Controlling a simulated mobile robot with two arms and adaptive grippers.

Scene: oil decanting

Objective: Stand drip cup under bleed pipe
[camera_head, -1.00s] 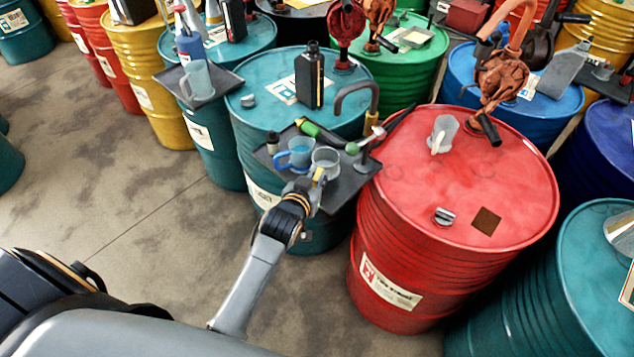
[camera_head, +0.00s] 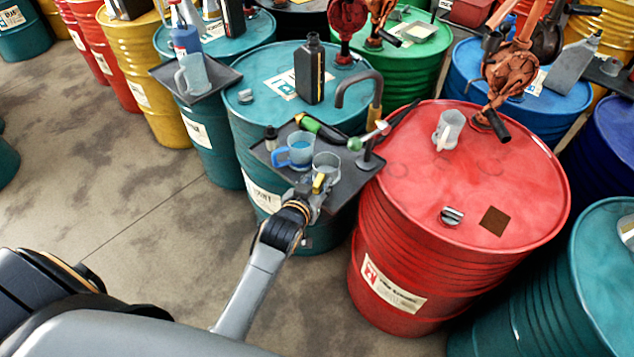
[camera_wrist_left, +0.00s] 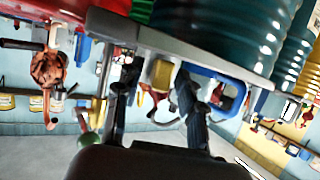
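A clear cup with a yellow handle (camera_head: 326,164), which I take for the drip cup, looks upright over the dark tray (camera_head: 274,166). The hooked dark pipe with a brass section (camera_head: 358,82), likely the bleed pipe, rises behind it beside a green-knobbed lever (camera_head: 356,144). The cup is in front of the pipe, not clearly under its mouth. My left gripper (camera_head: 316,192) is at the yellow handle. In the left wrist view its fingers (camera_wrist_left: 157,90) look apart, with the yellow handle (camera_wrist_left: 160,74) between them and gaps beside it. My right gripper is not visible.
A blue-handled cup (camera_head: 297,152) stands close left of the clear cup. A green bottle (camera_head: 317,127) lies behind. The red drum (camera_head: 420,185) stands close right, with another clear cup (camera_head: 448,130) on top. A dark bottle (camera_head: 310,72) stands on the teal drum. Open floor lies left.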

